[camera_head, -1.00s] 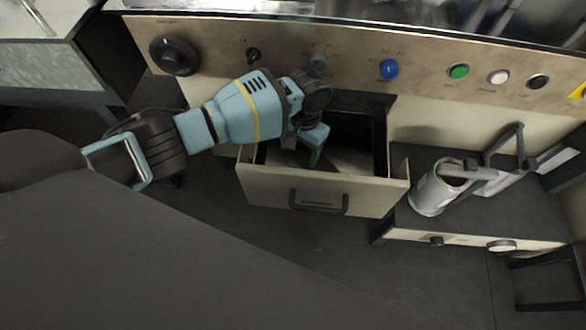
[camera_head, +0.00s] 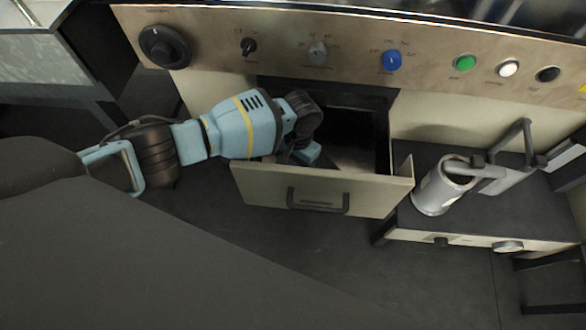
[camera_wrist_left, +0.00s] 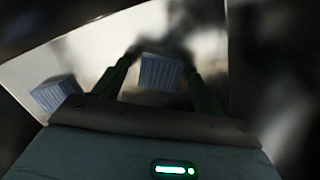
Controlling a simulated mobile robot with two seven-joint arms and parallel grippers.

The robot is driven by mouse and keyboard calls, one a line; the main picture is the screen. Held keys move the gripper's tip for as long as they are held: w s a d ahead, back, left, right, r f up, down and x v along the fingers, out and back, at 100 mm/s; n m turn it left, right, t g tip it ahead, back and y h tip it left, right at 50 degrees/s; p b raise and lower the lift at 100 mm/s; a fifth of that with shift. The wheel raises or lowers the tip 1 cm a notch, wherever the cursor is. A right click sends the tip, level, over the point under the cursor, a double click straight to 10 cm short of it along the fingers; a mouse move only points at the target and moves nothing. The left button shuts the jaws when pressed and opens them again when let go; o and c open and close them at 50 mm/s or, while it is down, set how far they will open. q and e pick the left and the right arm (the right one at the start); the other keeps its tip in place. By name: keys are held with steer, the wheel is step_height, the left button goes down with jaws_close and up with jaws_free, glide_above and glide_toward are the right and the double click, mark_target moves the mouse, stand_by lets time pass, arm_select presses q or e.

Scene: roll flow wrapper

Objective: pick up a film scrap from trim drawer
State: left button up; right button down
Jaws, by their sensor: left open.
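The trim drawer (camera_head: 320,190) is pulled open below the control panel, its inside dark with a pale floor. My left gripper (camera_head: 305,155) reaches down into its left part, fingertips hidden in the head view. In the left wrist view, the left gripper (camera_wrist_left: 158,68) is open, its two fingers apart. A small ribbed, blue-grey piece (camera_wrist_left: 160,73), apparently a film scrap, shows between the fingers; I cannot tell whether they touch it. A second similar piece (camera_wrist_left: 55,93) lies to the left, outside the fingers. My right gripper is not in view.
The drawer's front wall has a dark handle (camera_head: 318,203). The panel above carries a black knob (camera_head: 165,47), a blue knob (camera_head: 391,61) and a green button (camera_head: 465,62). A metal cylinder (camera_head: 440,190) stands on a dark-topped unit right of the drawer.

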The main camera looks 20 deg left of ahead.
arm_select(q)
steer(key=shift+c, duration=1)
steer(key=c, duration=0.9)
steer(key=shift+o, duration=0.2)
steer(key=shift+r, duration=0.1)
steer(key=shift+r, duration=0.3)
step_height(320, 180, up, 10)
steer(key=p, duration=0.4)
steer(key=shift+f, duration=0.2)
